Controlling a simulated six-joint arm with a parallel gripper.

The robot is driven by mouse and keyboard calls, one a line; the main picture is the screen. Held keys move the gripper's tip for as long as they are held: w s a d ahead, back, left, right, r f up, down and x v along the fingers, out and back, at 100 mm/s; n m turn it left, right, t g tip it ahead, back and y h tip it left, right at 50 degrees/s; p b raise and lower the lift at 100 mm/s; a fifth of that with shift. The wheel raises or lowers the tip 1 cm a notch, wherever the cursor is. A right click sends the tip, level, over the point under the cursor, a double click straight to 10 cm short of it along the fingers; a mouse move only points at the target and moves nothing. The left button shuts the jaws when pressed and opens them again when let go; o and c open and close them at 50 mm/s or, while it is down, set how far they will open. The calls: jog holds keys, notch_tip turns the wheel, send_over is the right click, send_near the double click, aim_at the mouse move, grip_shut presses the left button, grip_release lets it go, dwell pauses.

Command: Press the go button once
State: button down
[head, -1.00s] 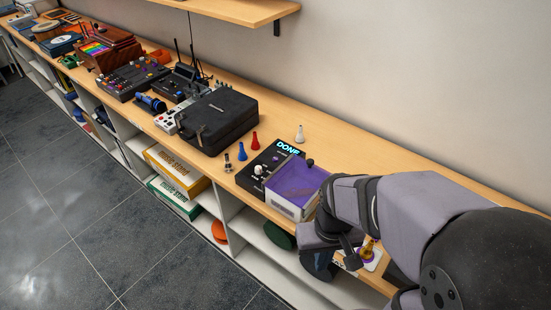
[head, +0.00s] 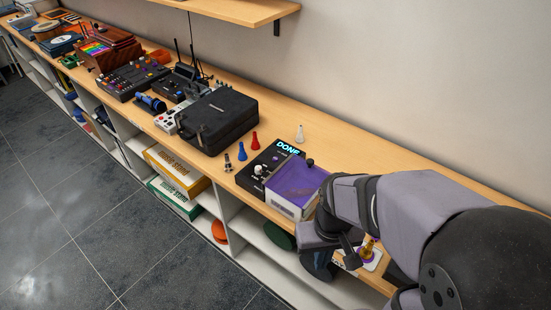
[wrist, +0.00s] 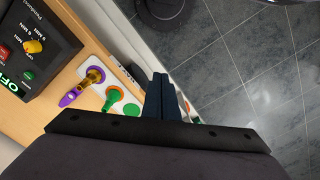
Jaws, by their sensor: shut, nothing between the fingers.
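A black control box (wrist: 38,45) lies at the left edge of the wrist view. It has a yellow knob, a red button (wrist: 4,52), a green button (wrist: 28,75) and a lit green display, partly cut off. I cannot read a go label on either button. My gripper (wrist: 161,80) is shut and empty, to the right of the box and apart from it, over the shelf's front edge. In the head view my arm hides the area around this box. Another black box (head: 264,158) there has a lit DONE display and a white knob.
A white plate (wrist: 98,60) with a purple and yellow piece and green round pieces lies between the box and my gripper. In the head view, a purple-topped box (head: 298,180), small coloured cones and a black case (head: 216,120) stand along the wooden shelf.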

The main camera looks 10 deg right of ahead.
jog(key=w+a+t+y, duration=0.1)
jog(key=w+a, duration=0.1)
jog(key=w, duration=0.6)
jog(key=w+a+r+m+t+y, duration=0.1)
jog(key=w+a+t, duration=0.1)
jog(key=w, duration=0.6)
jog(key=w+a+r+m+t+y, duration=0.1)
jog(key=w+a, duration=0.1)
jog(key=w, duration=0.6)
jog(key=shift+w+r, duration=0.15)
jog(key=shift+r, duration=0.1)
jog(key=w+d+m+t, duration=0.1)
jog(key=w+t, duration=0.3)
jog(key=w, duration=1.4)
jog(key=shift+d+r+m+t+p, duration=0.2)
jog(key=shift+r+m+t+p, duration=0.15)
jog(key=shift+m, duration=0.55)
jog(key=b, duration=0.6)
send_over(275, 159)
jog(key=s, duration=0.1)
jog(key=f, duration=0.7)
jog(key=shift+d+f, duration=0.15)
jog(key=shift+d, duration=0.15)
jog(key=shift+f+b, duration=0.75)
jog(key=shift+b, duration=0.3)
jog(key=shift+f+b, duration=0.45)
jog(key=shift+b, duration=0.2)
